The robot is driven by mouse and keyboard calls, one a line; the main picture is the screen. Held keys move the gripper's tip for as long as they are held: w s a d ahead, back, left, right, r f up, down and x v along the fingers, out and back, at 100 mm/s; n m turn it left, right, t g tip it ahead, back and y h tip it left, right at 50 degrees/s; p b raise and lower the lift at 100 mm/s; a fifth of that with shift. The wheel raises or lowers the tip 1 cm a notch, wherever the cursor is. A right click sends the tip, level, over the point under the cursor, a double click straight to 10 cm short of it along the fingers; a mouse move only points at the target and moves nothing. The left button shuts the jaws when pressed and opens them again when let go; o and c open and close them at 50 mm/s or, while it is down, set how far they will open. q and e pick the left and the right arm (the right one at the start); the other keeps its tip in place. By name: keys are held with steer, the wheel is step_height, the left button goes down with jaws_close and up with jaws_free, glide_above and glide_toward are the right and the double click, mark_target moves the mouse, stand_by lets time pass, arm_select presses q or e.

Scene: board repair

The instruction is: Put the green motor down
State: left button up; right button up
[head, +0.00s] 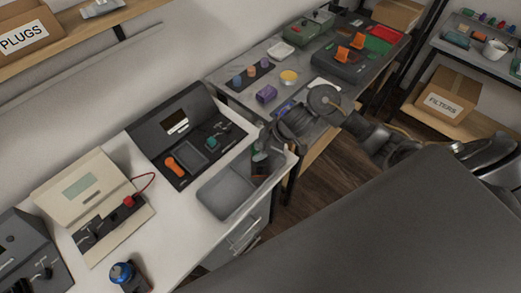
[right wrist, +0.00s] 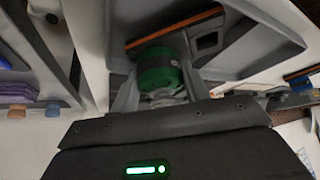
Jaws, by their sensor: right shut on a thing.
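My right gripper (head: 261,158) reaches in from the right, over the right end of a grey tray (head: 222,196) on the white worktop. The right wrist view shows the green motor (right wrist: 160,70), a short green cylinder with a dark band, between the two fingers of my right gripper (right wrist: 161,90). The gripper is shut on it. In the head view the motor is mostly hidden by the gripper and wrist. I cannot tell whether the motor touches the tray floor. My left gripper is not in view.
Left of the tray is an open black case (head: 184,178) with an orange-handled tool (head: 174,167). A beige case (head: 84,192) with a red plug and a blue canister (head: 123,273) stand further left. A grey bench (head: 310,55) with small parts stands beyond.

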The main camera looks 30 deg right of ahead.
steer(key=shift+f, duration=0.25)
steer(key=shift+f, duration=0.1)
steer(key=o, duration=1)
steer(key=shift+d+r, duration=0.1)
steer(key=shift+r, duration=0.15)
steer(key=p+v, duration=0.2)
steer(key=v, duration=0.9)
steer(key=shift+s+d+r, duration=0.15)
steer(key=shift+s+r, duration=0.05)
steer(key=shift+r, duration=0.1)
